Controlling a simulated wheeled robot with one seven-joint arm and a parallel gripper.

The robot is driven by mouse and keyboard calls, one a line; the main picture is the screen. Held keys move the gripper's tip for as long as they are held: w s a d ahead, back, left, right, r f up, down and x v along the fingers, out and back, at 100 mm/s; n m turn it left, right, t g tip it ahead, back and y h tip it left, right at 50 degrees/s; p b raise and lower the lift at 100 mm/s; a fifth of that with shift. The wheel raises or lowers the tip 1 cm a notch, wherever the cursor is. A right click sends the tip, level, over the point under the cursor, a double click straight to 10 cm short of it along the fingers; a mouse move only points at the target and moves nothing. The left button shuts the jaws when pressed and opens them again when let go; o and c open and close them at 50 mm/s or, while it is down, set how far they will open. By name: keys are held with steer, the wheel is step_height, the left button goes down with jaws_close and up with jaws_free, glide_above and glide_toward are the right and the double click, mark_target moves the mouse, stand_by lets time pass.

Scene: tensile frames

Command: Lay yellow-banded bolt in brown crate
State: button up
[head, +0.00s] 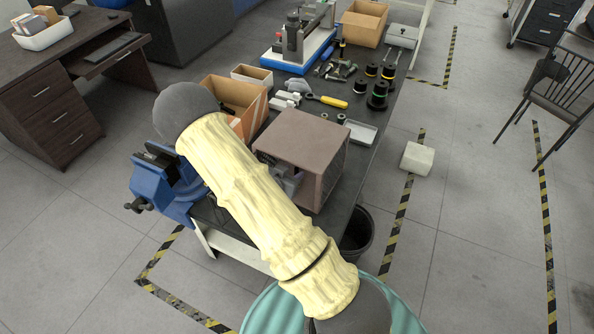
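My pale yellow arm with dark grey joints crosses the view from the bottom centre to the left end of the workbench; my gripper does not show. Several small dark and metallic parts, bolt-like, lie in a cluster (337,70) at the middle of the bench. They are too small for me to tell which one has a yellow band. A dull brown box (302,138) stands at the near end of the bench, partly behind my arm. An orange-brown open carton (240,95) stands behind my arm. I cannot tell which is the brown crate.
A blue vise (162,190) sits at the bench's left edge. A yellow-handled screwdriver (330,101), dark spools (377,96), a grey tray (360,132) and a blue-based machine (300,45) crowd the dark bench. A tan carton (363,22) stands farther back. A white block (417,159) lies on the floor.

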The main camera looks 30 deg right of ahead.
steer(key=v, duration=0.6)
steer(key=shift+s+a+r, duration=0.15)
steer(key=shift+s+a, duration=0.1)
steer(key=s+a+r+n+g+y, duration=0.1)
steer(key=s+a+r+n+y, duration=0.2)
steer(key=a+r+n+y, duration=0.45)
steer(key=s+d+r+n+g+y, duration=0.1)
steer(key=s+r+n+g+y, duration=0.1)
steer(key=s+r, duration=0.3)
steer(key=s+n+g, duration=0.1)
steer(key=s, duration=0.3)
steer(key=shift+d+r+n+y, duration=0.2)
steer(key=shift+r+n+y, duration=0.05)
steer(key=shift+n+y, duration=0.1)
steer(key=shift+s, duration=0.1)
